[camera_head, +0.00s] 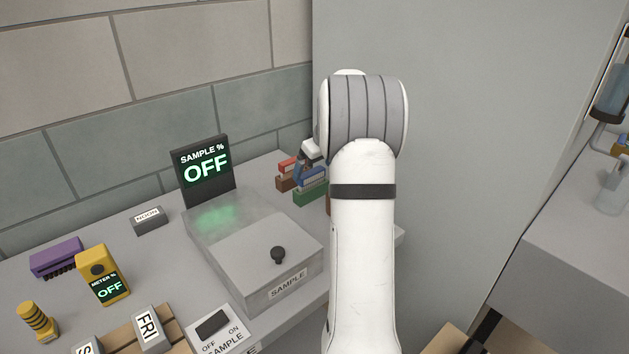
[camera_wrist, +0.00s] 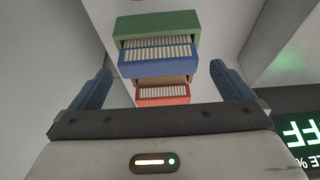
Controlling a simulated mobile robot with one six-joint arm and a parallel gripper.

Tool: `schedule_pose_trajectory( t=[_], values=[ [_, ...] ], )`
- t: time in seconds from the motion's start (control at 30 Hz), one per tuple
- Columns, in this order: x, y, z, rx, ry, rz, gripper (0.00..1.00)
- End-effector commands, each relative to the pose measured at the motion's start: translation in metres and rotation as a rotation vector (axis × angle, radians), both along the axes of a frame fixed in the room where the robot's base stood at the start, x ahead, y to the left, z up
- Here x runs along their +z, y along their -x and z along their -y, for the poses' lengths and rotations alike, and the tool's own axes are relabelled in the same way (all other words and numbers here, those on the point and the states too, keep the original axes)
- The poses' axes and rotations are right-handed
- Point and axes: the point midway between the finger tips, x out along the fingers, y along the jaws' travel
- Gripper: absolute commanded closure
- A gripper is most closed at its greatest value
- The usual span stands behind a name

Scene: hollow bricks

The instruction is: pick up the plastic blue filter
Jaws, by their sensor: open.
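The blue filter (camera_head: 313,174) is a small block with a pale ribbed face. It sits against a green block (camera_head: 310,196) near the wall, at the back of the counter. In the wrist view the blue filter (camera_wrist: 150,65) lies between the green block (camera_wrist: 155,27) and the red block (camera_wrist: 163,97). My gripper (camera_wrist: 161,68) is open and empty, with one blue finger to each side of the blue filter in the picture. How far the fingers are from it is unclear. In the head view my arm hides part of the gripper.
A red block (camera_head: 288,163) and a brown block (camera_head: 287,184) stand left of the blue filter. A clear sample box (camera_head: 265,260) and an OFF display (camera_head: 203,168) are close by. A yellow meter (camera_head: 102,272) and purple brush-like block (camera_head: 56,256) lie farther left. A grey wall rises behind my arm.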

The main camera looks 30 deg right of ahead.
Motion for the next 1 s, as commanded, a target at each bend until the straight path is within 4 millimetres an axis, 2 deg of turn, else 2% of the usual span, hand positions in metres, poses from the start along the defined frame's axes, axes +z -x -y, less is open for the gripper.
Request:
schedule_pose_trajectory(
  t=[0.3,0.57,1.0],
  values=[
    [-0.039,-0.020,0.000,0.001,-0.002,-0.002,0.00],
    [-0.043,-0.022,-0.001,0.001,-0.001,0.000,0.00],
    [-0.042,-0.022,-0.001,0.001,-0.001,0.000,0.36]
  ],
)
